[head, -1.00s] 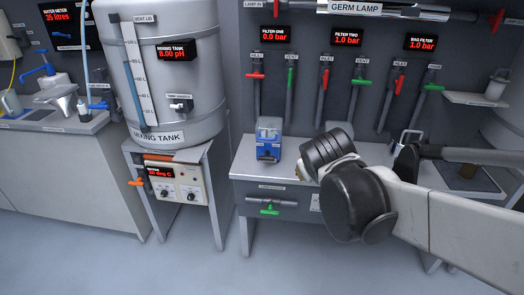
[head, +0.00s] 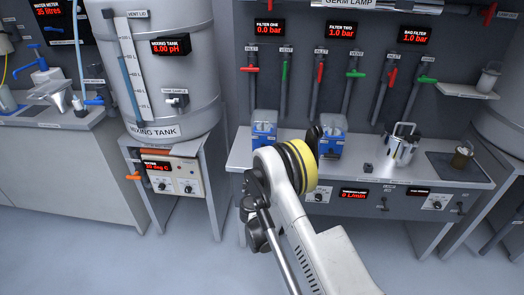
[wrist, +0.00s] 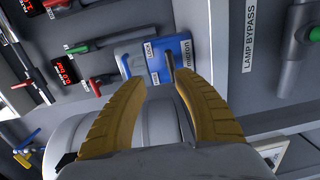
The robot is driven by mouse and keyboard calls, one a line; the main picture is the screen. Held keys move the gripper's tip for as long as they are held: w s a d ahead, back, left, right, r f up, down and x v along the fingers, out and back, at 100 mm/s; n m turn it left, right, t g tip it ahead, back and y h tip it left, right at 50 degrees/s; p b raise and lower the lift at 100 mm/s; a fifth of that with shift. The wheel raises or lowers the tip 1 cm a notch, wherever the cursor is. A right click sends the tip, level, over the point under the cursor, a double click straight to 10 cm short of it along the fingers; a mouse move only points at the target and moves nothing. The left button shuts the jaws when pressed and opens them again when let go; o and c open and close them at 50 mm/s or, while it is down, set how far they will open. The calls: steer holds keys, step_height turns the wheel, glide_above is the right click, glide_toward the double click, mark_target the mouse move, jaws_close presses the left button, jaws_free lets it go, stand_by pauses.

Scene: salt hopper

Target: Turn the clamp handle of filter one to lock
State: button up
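Filter one (head: 264,126) is a blue and light-grey block on the bench below the display reading 0.0 bar. My arm partly covers its lower front in the head view. In the wrist view the filter (wrist: 158,58) lies just beyond my fingertips, with LOCK lettering on its blue face. A short dark bar on it (wrist: 170,66), perhaps the clamp handle, shows close by my right fingertip. My gripper (wrist: 163,84) has its two yellow fingers apart with nothing between them. I cannot tell whether the right finger touches the bar. My arm hides the gripper in the head view.
Filter two (head: 333,136) stands to the right, partly behind my arm. Red inlet (head: 250,69) and green vent valve handles line the wall above. The mixing tank (head: 160,75) is at left.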

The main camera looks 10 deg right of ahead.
steer(key=shift+n+t, duration=0.3)
steer(key=shift+n, duration=0.2)
steer(key=w+f+b, duration=0.1)
steer(key=w, duration=0.1)
steer(key=w+d+f+b, duration=0.1)
steer(key=w, duration=0.2)
steer(key=w+d+b, duration=0.1)
steer(key=w, duration=0.2)
steer(key=shift+w+f, duration=0.2)
steer(key=shift+f, duration=0.2)
steer(key=shift+w+d+r, duration=0.15)
steer(key=shift+w+d, duration=0.05)
steer(key=shift+w, duration=0.45)
jaws_close()
